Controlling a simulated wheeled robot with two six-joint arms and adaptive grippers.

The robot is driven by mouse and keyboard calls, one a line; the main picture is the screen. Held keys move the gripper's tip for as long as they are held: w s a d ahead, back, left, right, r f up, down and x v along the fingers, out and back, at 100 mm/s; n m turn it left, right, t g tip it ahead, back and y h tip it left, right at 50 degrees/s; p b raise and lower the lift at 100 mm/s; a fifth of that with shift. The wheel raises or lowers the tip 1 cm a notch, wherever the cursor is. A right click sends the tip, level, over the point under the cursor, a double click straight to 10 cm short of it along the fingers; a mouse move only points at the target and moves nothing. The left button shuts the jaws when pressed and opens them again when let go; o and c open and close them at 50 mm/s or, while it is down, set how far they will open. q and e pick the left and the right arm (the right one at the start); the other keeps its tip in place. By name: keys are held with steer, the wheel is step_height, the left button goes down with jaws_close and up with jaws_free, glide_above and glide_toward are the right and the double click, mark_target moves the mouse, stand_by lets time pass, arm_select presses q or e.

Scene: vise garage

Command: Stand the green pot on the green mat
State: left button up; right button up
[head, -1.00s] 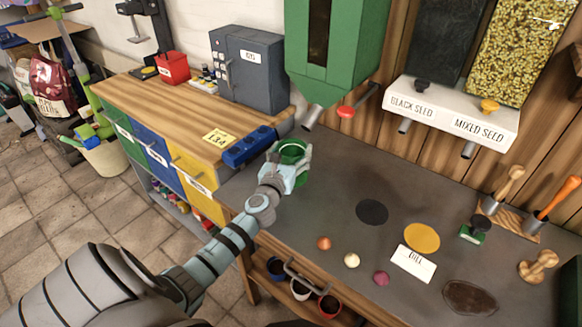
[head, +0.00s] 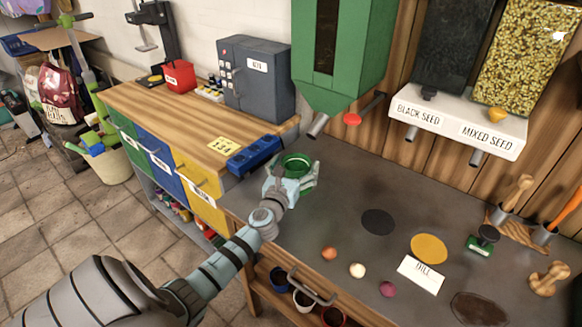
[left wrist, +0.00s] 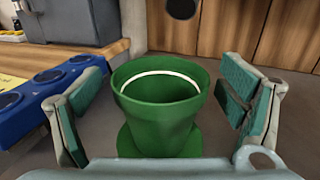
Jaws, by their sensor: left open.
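The green pot (head: 297,161) stands upright near the left back of the grey bench, just right of the blue rack. In the left wrist view the pot (left wrist: 160,108) fills the middle, with a pale ring inside its rim. A flat green disc, the green mat (left wrist: 191,146), shows around its foot, and the pot appears to stand on it. My left gripper (head: 296,174) is open around the pot. In the left wrist view its pads sit to either side, with visible gaps to the pot. My right gripper is not in view.
The blue rack (head: 254,154) is close on the left. The green hopper (head: 340,50) with its spout hangs behind the pot. A dark mat (head: 378,221) and a yellow mat (head: 428,248) lie to the right, with clear bench between.

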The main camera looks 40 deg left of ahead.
arm_select(q)
steer(key=v, duration=1.2)
steer(key=shift+d+r+p, duration=0.1)
steer(key=shift+r+p, duration=0.1)
steer(key=shift+p, duration=0.15)
